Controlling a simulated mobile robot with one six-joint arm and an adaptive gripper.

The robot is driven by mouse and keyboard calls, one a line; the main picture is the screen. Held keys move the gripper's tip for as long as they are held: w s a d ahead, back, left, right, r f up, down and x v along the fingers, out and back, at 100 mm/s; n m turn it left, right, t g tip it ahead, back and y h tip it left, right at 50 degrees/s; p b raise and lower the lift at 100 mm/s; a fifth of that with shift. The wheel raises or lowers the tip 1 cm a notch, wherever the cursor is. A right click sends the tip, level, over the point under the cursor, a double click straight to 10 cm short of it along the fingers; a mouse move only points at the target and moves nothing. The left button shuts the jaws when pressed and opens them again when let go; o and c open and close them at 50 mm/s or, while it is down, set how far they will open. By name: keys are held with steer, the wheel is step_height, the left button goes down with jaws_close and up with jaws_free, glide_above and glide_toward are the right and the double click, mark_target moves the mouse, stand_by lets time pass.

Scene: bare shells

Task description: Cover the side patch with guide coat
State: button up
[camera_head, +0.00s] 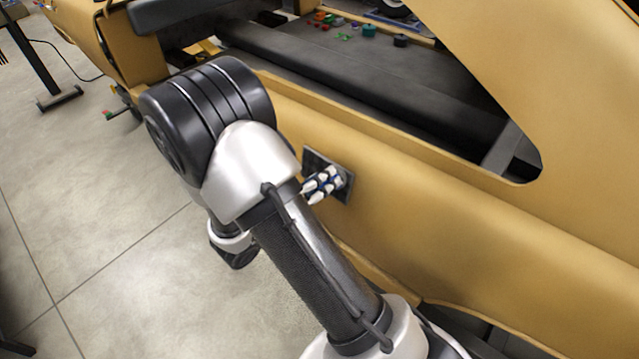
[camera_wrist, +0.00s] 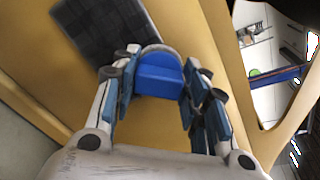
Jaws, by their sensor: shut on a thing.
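The side patch is a dark grey square (camera_head: 316,160) on the tan side panel of the car shell. It also shows in the wrist view (camera_wrist: 110,28), at the upper left, with a faint grid. My gripper (camera_head: 323,183) is in front of the patch and hides part of it in the head view. In the wrist view my gripper (camera_wrist: 158,82) is shut on a blue block-like applicator (camera_wrist: 160,72) with a grey rounded edge. The applicator lies by the patch's lower right edge in that view. I cannot tell whether it touches the surface.
The tan car shell (camera_head: 450,225) runs diagonally across the head view, with a large window opening above the patch. Inside lies a dark floor with several small coloured items (camera_head: 345,30). A dark stand (camera_head: 45,70) is at the far left. The tiled floor (camera_head: 110,190) at left is mostly clear.

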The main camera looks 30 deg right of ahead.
steer(key=shift+w+d, duration=0.1)
steer(key=shift+d, duration=0.3)
steer(key=shift+s+d+p, duration=0.2)
steer(key=shift+s+d, duration=0.1)
steer(key=shift+s, duration=0.65)
steer(key=shift+s+d+p, duration=0.15)
steer(key=shift+s+d, duration=0.15)
steer(key=shift+s, duration=0.65)
steer(key=shift+w+a+p, duration=0.25)
steer(key=shift+w+a, duration=0.05)
steer(key=shift+w, duration=0.7)
steer(key=shift+w+a+p, duration=0.25)
steer(key=shift+w+a, duration=0.05)
steer(key=shift+w, duration=0.65)
steer(key=shift+a, duration=0.1)
steer(key=shift+p+v, duration=0.95)
steer(key=shift+v, duration=1.9)
steer(key=shift+s, duration=0.1)
steer(key=shift+p+v, duration=0.45)
steer(key=shift+v, duration=1)
